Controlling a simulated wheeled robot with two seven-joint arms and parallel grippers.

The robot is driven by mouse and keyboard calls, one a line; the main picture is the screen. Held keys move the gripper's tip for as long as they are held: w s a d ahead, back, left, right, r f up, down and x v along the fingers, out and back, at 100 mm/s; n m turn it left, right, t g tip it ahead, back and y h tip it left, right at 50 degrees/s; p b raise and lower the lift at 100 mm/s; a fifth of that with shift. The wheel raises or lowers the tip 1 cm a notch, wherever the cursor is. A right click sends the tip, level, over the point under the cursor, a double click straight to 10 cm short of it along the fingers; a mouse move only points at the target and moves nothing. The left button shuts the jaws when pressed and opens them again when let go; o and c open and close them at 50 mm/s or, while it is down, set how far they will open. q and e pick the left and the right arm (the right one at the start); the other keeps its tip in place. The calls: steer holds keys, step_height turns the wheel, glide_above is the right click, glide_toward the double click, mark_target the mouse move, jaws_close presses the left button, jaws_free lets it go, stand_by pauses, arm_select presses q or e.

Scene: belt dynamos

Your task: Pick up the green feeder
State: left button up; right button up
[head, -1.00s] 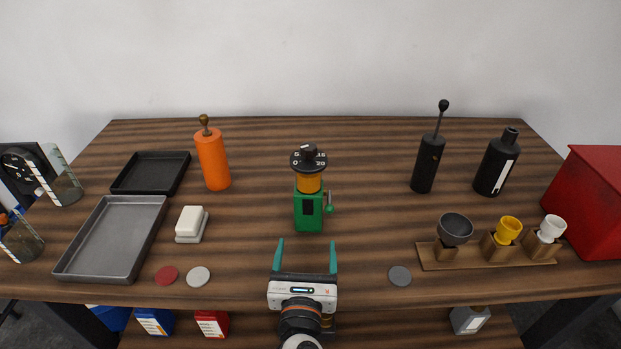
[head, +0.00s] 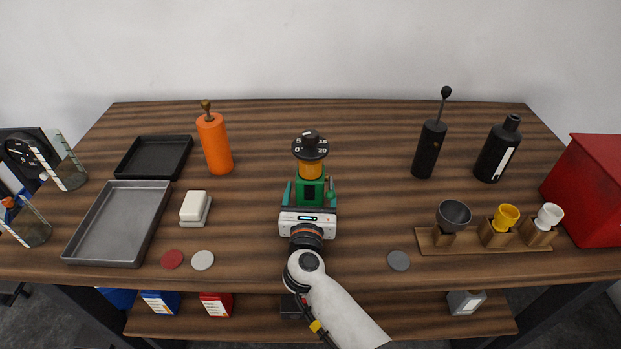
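The green feeder (head: 309,192) stands upright near the middle of the table, with a yellow-orange neck and a black numbered dial (head: 310,147) on top. My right gripper (head: 310,188) reaches it from the front. Its two green fingers stand on either side of the feeder's green body, spread wide with a gap visible at the left. The gripper's palm hides the feeder's lower part. My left gripper is not in view.
An orange bottle (head: 214,145) stands to the left, behind a white block (head: 194,207). A grey tray (head: 121,224) lies farther left. A black bottle (head: 429,149) and a wooden rack (head: 480,242) with cups are right. The table on both sides of the feeder is clear.

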mark_target(309, 166)
steer(key=shift+w, duration=0.35)
steer(key=shift+s, duration=0.1)
steer(key=shift+c, duration=0.6)
steer(key=c, duration=1.5)
steer(key=shift+o, duration=0.2)
step_height(309, 166, up, 10)
steer(key=p, duration=0.9)
steer(key=shift+r, duration=0.2)
steer(key=shift+f, duration=0.1)
